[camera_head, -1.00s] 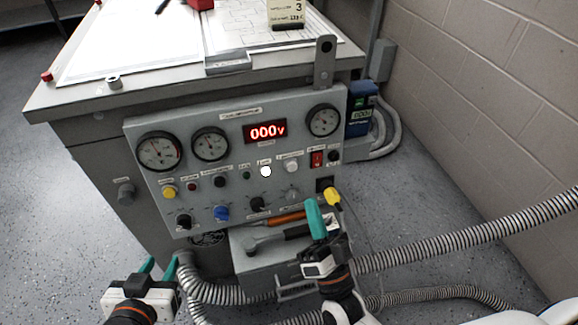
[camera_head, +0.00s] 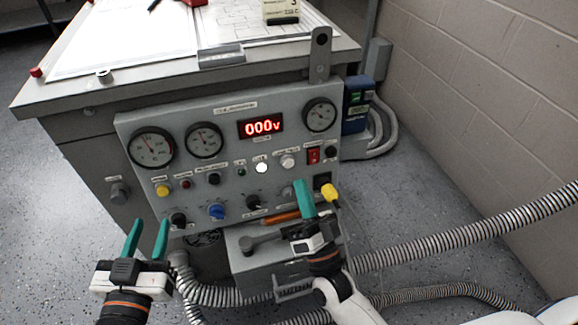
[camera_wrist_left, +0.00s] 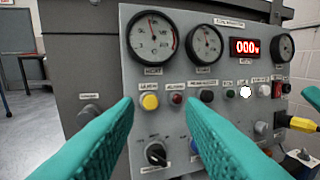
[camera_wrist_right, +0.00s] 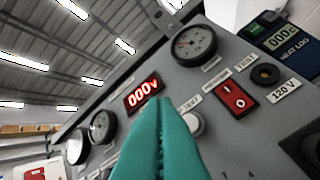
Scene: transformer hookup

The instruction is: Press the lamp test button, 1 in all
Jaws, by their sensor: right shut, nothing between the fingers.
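The grey control panel (camera_head: 225,120) faces me. It carries a yellow button (camera_head: 162,190), a lit white round light or button (camera_head: 262,168) and a pale round button (camera_head: 287,161). Their labels are too blurred to read, so I cannot tell which is the lamp test button. My right gripper (camera_head: 302,186) is shut and empty, in front of the panel's lower right part. In the right wrist view its tips (camera_wrist_right: 178,103) overlap the edge of the pale button (camera_wrist_right: 195,124); contact is not clear. My left gripper (camera_head: 149,222) is open and empty, at the panel's lower left.
A red rocker switch (camera_head: 313,155) sits right of the pale button. Black and blue knobs (camera_head: 216,212) line the lower row. A yellow plug (camera_head: 329,193) sits close beside my right gripper. A grey box with tools (camera_head: 250,262) and ribbed hoses (camera_head: 440,246) lie below.

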